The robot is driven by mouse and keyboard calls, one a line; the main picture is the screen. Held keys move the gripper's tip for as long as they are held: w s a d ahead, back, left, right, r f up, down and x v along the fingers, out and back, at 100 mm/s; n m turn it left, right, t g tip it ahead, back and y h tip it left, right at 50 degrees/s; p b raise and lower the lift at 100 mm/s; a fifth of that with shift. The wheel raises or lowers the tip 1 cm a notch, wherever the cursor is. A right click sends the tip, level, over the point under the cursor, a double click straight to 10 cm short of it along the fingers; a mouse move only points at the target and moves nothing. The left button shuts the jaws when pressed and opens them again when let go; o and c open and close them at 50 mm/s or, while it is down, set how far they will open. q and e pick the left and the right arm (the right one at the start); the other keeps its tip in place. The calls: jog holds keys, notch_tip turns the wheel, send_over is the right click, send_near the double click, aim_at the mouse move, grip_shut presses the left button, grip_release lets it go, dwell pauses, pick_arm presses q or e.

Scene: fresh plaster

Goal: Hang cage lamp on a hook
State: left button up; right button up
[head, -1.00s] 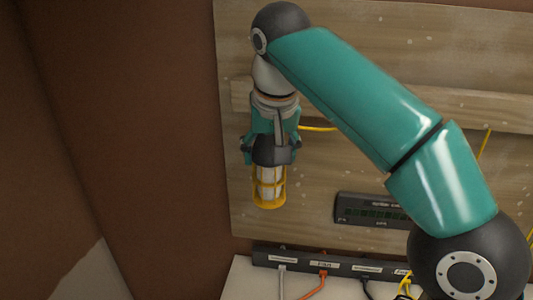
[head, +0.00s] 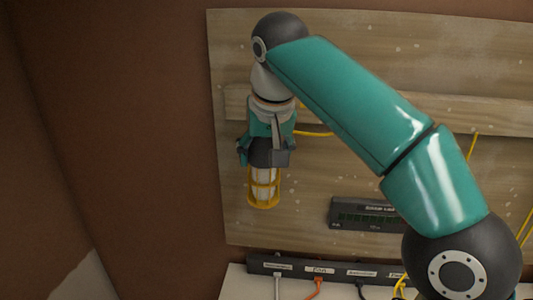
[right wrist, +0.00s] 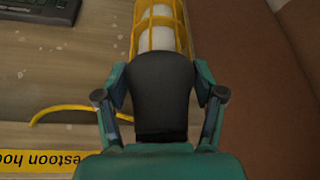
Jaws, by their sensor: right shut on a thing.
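The cage lamp (head: 264,188) has a yellow cage around a white tube and a dark handle. It hangs cage-down in front of the wooden board, near the board's left edge. My right gripper (head: 267,152) is shut on its dark handle. In the right wrist view the dark handle (right wrist: 161,85) sits between the two fingers, with the yellow cage beyond it. A yellow cord (head: 318,133) runs to the right from behind the gripper. No hook shows clearly; the rail behind the gripper is partly hidden by my arm. My left gripper is not in view.
The wooden board (head: 330,170) carries a horizontal rail (head: 365,112); a label reading "estoon ho" (right wrist: 40,163) shows upside down in the right wrist view. A dark panel (head: 365,214) is on the lower board. A labelled power strip (head: 320,270) with several plugged cables lies below.

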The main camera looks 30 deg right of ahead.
aim_at(266, 141)
jog(key=shift+w+d+f+g, duration=0.15)
jog(key=shift+f+g, duration=0.25)
jog(key=shift+f, duration=0.6)
jog(key=o, duration=1.5)
jog(key=shift+s+r, duration=0.2)
jog(key=shift+r, duration=0.4)
jog(key=shift+t, duration=0.4)
jog(key=v, duration=0.7)
jog(key=shift+w+r, duration=0.15)
jog(key=shift+r, duration=0.05)
jog(key=shift+s+a+r, duration=0.3)
jog(key=shift+s+r, duration=0.05)
jog(key=shift+r, duration=0.25)
